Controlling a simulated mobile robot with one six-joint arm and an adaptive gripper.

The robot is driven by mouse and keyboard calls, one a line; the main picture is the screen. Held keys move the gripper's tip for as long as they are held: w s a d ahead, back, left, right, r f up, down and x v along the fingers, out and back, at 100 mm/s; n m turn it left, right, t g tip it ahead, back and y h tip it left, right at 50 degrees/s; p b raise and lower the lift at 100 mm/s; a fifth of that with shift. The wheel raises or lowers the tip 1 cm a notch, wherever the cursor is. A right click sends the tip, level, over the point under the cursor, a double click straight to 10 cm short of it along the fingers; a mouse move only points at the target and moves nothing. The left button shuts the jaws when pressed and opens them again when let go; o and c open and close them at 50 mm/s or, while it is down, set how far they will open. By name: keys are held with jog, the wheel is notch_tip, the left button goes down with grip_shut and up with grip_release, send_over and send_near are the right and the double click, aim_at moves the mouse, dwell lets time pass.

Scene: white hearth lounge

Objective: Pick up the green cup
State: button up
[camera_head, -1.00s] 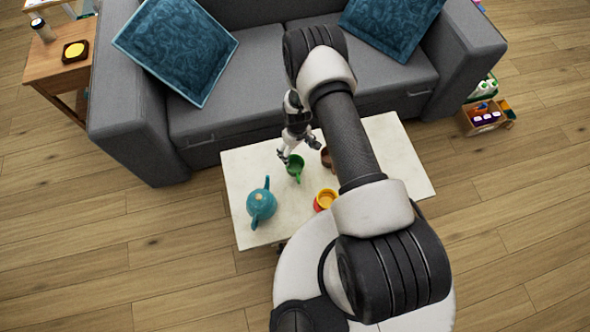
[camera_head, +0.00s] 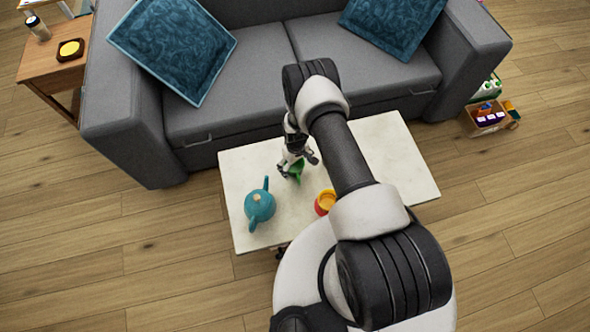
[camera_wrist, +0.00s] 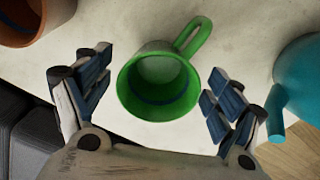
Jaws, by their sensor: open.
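The green cup (camera_wrist: 158,84) stands on the white table, its open rim and blue-ringed inside facing the wrist camera. Its handle points up and to the right in that view. My gripper (camera_wrist: 158,88) is open, with one finger on either side of the cup and visible gaps between fingers and cup. In the head view the cup (camera_head: 297,171) is mostly hidden behind my gripper (camera_head: 297,166), which reaches down over it.
A teal teapot (camera_head: 260,206) stands left of the cup; it also shows at the right of the wrist view (camera_wrist: 302,78). A red and yellow cup (camera_head: 325,202) is nearby. A brown-orange cup (camera_wrist: 25,18) is at the wrist view's upper left. The white table (camera_head: 408,165) is clear at right.

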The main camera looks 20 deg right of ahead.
jog(key=c, duration=1.2)
jog(key=shift+c, duration=0.2)
jog(key=shift+r, duration=0.2)
